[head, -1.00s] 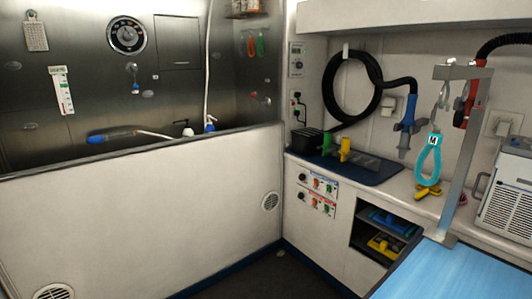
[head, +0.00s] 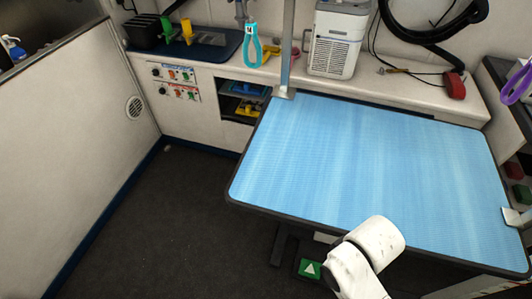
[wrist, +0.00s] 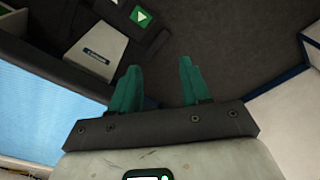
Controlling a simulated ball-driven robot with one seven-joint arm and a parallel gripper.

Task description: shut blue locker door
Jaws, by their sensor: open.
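No blue locker door shows in either view now. My gripper (wrist: 158,90) shows in the wrist view with its two green fingers apart and nothing between them. It hangs over the dark floor near the edge of the blue grooming table. In the head view part of my white arm shows at the bottom, in front of the table; the gripper itself is out of that picture.
The blue-topped grooming table (head: 370,170) fills the right side. A white counter (head: 190,58) runs along the back, with a white boxy appliance (head: 335,40) on it. A pale panel (head: 70,150) stands at left. Dark floor (head: 180,215) between is clear.

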